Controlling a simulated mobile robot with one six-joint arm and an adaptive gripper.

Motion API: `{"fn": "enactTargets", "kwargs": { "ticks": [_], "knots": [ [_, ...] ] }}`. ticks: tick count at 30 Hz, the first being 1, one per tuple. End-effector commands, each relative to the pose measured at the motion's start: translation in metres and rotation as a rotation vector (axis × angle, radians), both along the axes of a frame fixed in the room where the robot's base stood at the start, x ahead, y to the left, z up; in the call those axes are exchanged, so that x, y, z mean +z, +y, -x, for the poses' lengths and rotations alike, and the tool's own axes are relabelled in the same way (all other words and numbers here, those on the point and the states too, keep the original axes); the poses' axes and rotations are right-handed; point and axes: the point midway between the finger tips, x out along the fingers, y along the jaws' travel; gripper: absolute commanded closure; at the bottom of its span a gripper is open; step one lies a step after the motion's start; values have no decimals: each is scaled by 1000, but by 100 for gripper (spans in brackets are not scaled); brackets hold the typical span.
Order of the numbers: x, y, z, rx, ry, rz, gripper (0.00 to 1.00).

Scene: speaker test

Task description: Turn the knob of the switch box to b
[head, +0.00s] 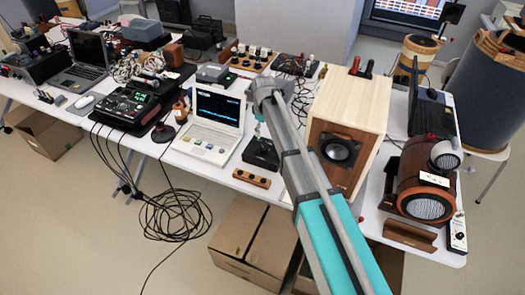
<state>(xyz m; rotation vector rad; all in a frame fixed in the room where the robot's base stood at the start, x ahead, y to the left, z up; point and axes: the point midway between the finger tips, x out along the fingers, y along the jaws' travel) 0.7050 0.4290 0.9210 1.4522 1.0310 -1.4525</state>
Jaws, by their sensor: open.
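My arm reaches up from the bottom of the head view to the middle of the table. My gripper (260,112) is at its far end, small and partly merged with what is behind it; it is open, and I see nothing held in it. It is above a black box (262,154) with an upright stem. I cannot tell for sure which item is the switch box. A narrow white-and-black box (457,236) with a dark round part on top stands at the right table edge, well away from my gripper. Any letter marks are too small to read.
A white laptop (218,112) stands left of my gripper, and a wooden speaker (345,125) stands right of it. A brown cylindrical speaker (425,180) is at the right end. A small wooden strip (252,177) lies at the front edge. Cardboard boxes (250,240) and coiled cables (175,215) are on the floor.

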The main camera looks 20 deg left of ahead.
Motion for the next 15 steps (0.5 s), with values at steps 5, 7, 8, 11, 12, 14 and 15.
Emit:
{"fn": "enactTargets", "kwargs": {
  "ticks": [5, 7, 8, 11, 12, 14, 15],
  "knots": [
    [-18, 0, 0, -1, 0, 0, 19],
    [-24, -1, 0, -1, 0, 0, 19],
    [-26, -1, 0, -1, 0, 0, 19],
    [-34, -1, 0, -1, 0, 0, 19],
    [-37, -1, 0, -1, 0, 0, 19],
    [-41, -1, 0, -1, 0, 0, 19],
    [-45, -1, -1, -1, 0, 0, 19]
  ]
}}
